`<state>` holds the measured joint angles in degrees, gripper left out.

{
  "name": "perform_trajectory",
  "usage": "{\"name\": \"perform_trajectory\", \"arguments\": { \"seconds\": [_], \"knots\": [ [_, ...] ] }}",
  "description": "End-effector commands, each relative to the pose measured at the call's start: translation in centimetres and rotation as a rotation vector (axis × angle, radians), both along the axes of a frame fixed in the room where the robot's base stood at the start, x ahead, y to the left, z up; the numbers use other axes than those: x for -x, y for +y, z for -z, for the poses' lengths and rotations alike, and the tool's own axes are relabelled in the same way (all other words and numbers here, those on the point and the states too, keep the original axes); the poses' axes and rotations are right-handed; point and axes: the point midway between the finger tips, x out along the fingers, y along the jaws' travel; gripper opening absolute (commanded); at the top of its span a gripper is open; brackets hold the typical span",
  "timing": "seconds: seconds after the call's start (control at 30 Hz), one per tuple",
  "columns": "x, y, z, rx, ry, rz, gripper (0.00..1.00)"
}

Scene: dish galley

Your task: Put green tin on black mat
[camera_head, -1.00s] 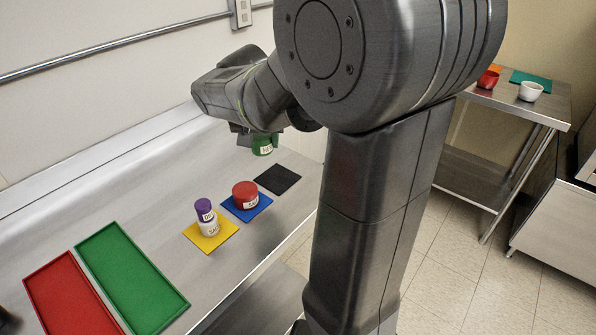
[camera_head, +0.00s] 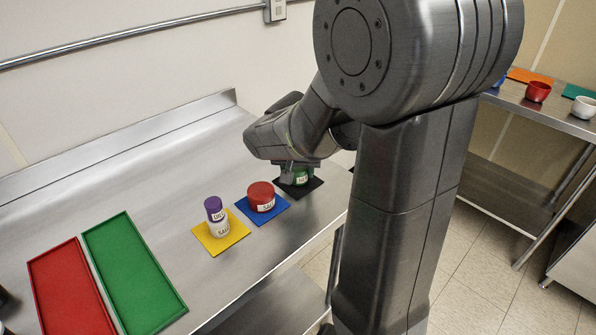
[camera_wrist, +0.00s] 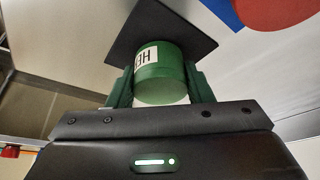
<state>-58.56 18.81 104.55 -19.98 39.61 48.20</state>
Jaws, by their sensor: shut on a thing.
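The green tin (camera_head: 299,177) has a white label and is between the fingers of my gripper (camera_head: 296,172), which is shut on it. In the wrist view the green tin (camera_wrist: 160,78) shows between the two green fingers of my gripper (camera_wrist: 160,88), with the black mat (camera_wrist: 185,22) behind it. In the head view the tin is over the black mat (camera_head: 312,188), at or very near its surface; I cannot tell if it touches. My wrist hides part of the tin and mat.
A red tin (camera_head: 261,197) stands on a blue mat (camera_head: 281,212). A purple-topped white container stack (camera_head: 217,218) stands on a yellow mat (camera_head: 240,232). Red (camera_head: 62,290) and green (camera_head: 135,275) trays lie at the left. A side table at right holds a red cup (camera_head: 537,92) and white cup (camera_head: 584,107).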

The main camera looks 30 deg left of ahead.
Motion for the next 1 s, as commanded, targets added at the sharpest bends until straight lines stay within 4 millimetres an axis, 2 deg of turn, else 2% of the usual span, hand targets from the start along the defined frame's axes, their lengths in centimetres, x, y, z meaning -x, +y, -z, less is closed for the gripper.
{"name": "perform_trajectory", "arguments": {
  "seconds": [0.4,0.43,0.53,0.87,1.0],
  "knots": [
    [0.0,0.0,0.8,-0.002,0.0,0.001,0.2],
    [0.0,0.0,0.8,-0.002,0.0,0.001,0.48],
    [0.0,0.0,0.6,-0.002,0.0,0.001,0.68],
    [0.0,0.0,0.5,-0.002,0.0,0.001,0.68],
    [0.3,-0.1,-0.7,-0.004,-0.003,0.0,0.68]
  ]
}}
